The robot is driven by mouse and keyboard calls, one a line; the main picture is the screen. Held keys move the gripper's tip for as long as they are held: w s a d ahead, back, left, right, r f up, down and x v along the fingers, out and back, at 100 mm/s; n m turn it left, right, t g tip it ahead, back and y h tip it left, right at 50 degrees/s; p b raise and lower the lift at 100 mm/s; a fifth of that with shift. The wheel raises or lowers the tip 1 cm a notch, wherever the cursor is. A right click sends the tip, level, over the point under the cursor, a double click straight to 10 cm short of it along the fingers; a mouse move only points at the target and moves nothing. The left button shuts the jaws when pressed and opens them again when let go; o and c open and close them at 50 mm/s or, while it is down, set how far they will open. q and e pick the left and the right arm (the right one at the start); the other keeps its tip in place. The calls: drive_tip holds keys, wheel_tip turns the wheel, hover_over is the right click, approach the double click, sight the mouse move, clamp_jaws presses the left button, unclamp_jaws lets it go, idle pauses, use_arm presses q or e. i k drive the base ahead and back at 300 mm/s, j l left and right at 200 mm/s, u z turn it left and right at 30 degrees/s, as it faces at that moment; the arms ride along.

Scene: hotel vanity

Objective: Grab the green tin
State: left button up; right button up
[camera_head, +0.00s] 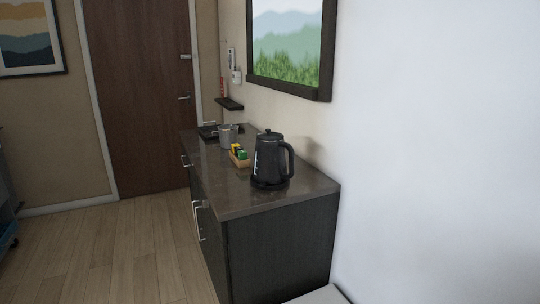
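A small green item (243,155), which may be the green tin, sits in a small wooden tray (236,160) on the dark countertop. It is too small to make out clearly. A yellow item (236,148) is right behind it in the same tray. Neither of my grippers shows in the head view.
A black kettle (268,162) stands to the right of the tray, nearer the counter's front end. A grey bucket (228,137) and a black tray (208,132) are behind. The near counter top (228,197) is bare. Open wooden floor (110,255) lies left of the cabinet.

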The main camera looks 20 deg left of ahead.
sight(242, 154)
drive_tip(key=i+j+z, duration=0.1)
drive_tip(key=j, duration=0.25)
drive_tip(key=i+j, duration=0.25)
drive_tip(key=i+j+z, duration=0.15)
drive_tip(key=j, duration=0.3)
drive_tip(key=i+j, duration=0.2)
drive_tip(key=j, duration=0.15)
drive_tip(key=i+j+z, duration=0.15)
drive_tip(key=j, duration=0.2)
drive_tip(key=i+j+z, duration=0.1)
drive_tip(key=j, duration=0.3)
drive_tip(key=i, duration=0.05)
